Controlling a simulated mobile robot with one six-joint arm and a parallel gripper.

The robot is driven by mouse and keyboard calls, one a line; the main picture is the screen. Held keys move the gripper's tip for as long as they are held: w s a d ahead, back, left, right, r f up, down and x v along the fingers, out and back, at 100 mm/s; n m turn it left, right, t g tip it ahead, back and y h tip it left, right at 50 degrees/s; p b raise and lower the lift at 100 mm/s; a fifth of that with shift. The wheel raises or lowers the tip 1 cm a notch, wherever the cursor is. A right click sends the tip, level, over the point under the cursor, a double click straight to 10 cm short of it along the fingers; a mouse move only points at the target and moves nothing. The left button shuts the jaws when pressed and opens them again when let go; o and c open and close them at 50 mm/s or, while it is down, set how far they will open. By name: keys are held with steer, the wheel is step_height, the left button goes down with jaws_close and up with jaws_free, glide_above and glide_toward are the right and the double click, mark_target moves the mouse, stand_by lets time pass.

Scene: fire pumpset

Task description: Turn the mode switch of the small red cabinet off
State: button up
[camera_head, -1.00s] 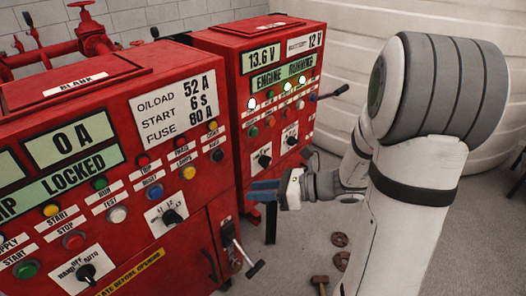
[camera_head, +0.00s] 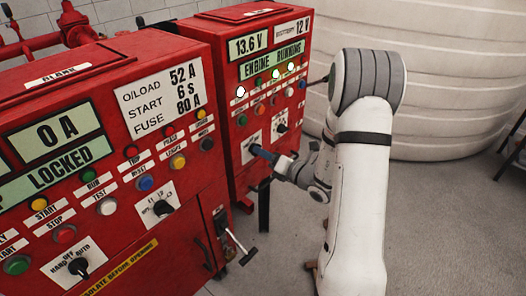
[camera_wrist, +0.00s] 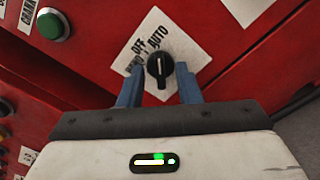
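The small red cabinet (camera_head: 226,75) stands behind the large red panel in the head view. Its mode switch is a black knob (camera_wrist: 159,68) on a white HAND/OFF/AUTO plate (camera_wrist: 150,28) in the wrist view. The knob's narrow grip runs upright in that picture, its upper end towards the word AUTO. My gripper (camera_wrist: 158,80) is open, with one blue finger on each side of the knob and a gap showing on both sides. In the head view, my gripper (camera_head: 259,153) is at the cabinet's front and hides the knob.
A second black selector (camera_head: 282,128) sits right of the gripper on the same cabinet. A green button (camera_wrist: 52,24) is at upper left in the wrist view. The large red panel (camera_head: 110,60) stands near on the left. Open floor (camera_head: 440,220) lies right.

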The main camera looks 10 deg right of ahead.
steer(key=shift+w+a, duration=0.15)
steer(key=shift+w, duration=0.1)
jaws_close()
steer(key=shift+s+a+n+b, duration=0.1)
steer(key=shift+n+b, duration=4.3)
steer(key=shift+b, duration=1.4)
